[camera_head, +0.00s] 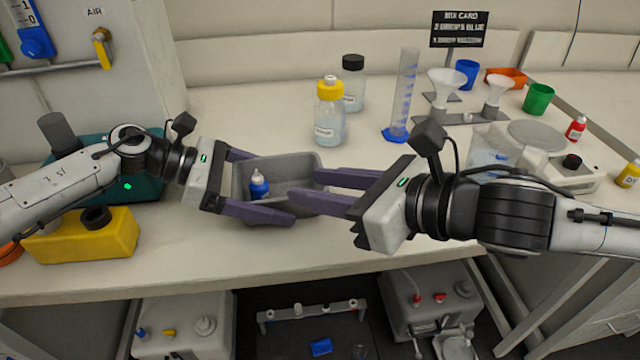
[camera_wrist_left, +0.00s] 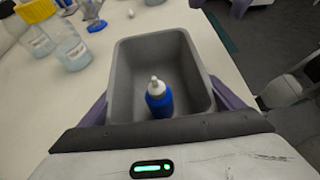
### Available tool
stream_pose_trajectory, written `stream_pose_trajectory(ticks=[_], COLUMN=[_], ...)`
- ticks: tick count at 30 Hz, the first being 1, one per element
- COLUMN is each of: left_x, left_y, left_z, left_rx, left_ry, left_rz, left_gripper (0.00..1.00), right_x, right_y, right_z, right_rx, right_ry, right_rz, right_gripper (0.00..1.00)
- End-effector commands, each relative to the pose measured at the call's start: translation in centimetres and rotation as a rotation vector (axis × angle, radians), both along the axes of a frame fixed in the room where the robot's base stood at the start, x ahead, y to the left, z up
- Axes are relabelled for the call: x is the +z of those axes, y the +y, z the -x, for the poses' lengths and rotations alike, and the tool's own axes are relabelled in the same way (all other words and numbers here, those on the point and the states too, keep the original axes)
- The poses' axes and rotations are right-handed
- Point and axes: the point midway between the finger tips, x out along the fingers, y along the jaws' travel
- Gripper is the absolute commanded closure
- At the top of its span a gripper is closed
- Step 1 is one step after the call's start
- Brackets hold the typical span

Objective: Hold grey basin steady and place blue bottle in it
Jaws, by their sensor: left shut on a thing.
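The grey basin (camera_head: 305,165) sits on the bench between my two grippers, and fills the middle of the left wrist view (camera_wrist_left: 125,65). My left gripper (camera_head: 275,188) is shut on the basin, with its purple fingers along two opposite sides. The blue bottle (camera_head: 259,187) stands upright inside the basin; its white cap and blue body also show in the left wrist view (camera_wrist_left: 159,100). My right gripper (camera_head: 304,185) is at the basin's right side. Its fingers are apart with nothing seen between them. Whether they touch the basin is unclear.
A yellow-capped bottle (camera_head: 330,115) and a black-capped bottle (camera_head: 353,85) stand behind the basin. A graduated cylinder (camera_head: 403,95) and funnels (camera_head: 446,85) are further right. A yellow block (camera_head: 85,238) lies at left, below my left arm. The bench front is clear.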

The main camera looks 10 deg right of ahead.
Motion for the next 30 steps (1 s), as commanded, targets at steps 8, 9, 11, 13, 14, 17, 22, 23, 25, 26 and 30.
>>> stream_pose_trajectory(ticks=[8, 9, 11, 13, 14, 17, 22, 23, 25, 26, 30], left_x=[0.0, 0.0, 0.0, 0.0, 0.0, 0.1, 1.2, 1.5, 2.3, 2.6, 4.0], left_y=[0.0, 0.0, 0.0, 0.0, 0.0, 0.3, 2.3, 2.9, 4.2, 4.8, 7.4], left_z=[0.0, 0.0, 0.0, 0.0, 0.0, 0.0, -0.1, -0.1, -0.1, -0.1, -0.1], left_rx=[0.0, 0.0, 0.0, 0.0, 0.0, 0.001, 0.004, 0.005, 0.005, 0.004, 0.004], left_ry=[0.0, 0.0, 0.0, 0.0, 0.0, 0.0, -0.001, -0.002, -0.001, -0.001, -0.001], left_rz=[-0.001, -0.001, -0.001, 0.0, 0.0, 0.0, 0.0, 0.0, 0.0, 0.0, 0.0], left_gripper=[0.02, 0.0, 0.0, 0.0, 0.0, 0.0, 0.0, 0.0, 0.0, 0.0, 0.0], right_x=[0.0, 0.0, 0.0, 0.0, 0.0, 0.0, 0.0, 0.0, 0.0, 0.0, 0.0], right_y=[0.0, 0.0, 0.0, 0.0, 0.0, 0.0, 0.0, 0.0, 0.0, 0.0, 0.0], right_z=[0.0, 0.0, 0.0, 0.0, 0.0, 0.0, 0.0, 0.0, 0.0, 0.0, 0.0], right_rx=[0.0, 0.0, 0.0, 0.0, 0.0, 0.0, 0.0, 0.0, 0.0, 0.0, 0.0], right_ry=[0.0, 0.0, 0.0, 0.0, 0.0, 0.0, 0.0, 0.0, 0.0, 0.0, 0.0], right_rz=[0.0, 0.0, 0.0, 0.0, 0.0, 0.0, 0.0, 0.0, 0.0, 0.0, 0.0], right_gripper=[0.67, 0.67, 0.67, 0.67, 0.67, 0.67, 0.67, 0.67, 0.67, 0.67, 0.67])
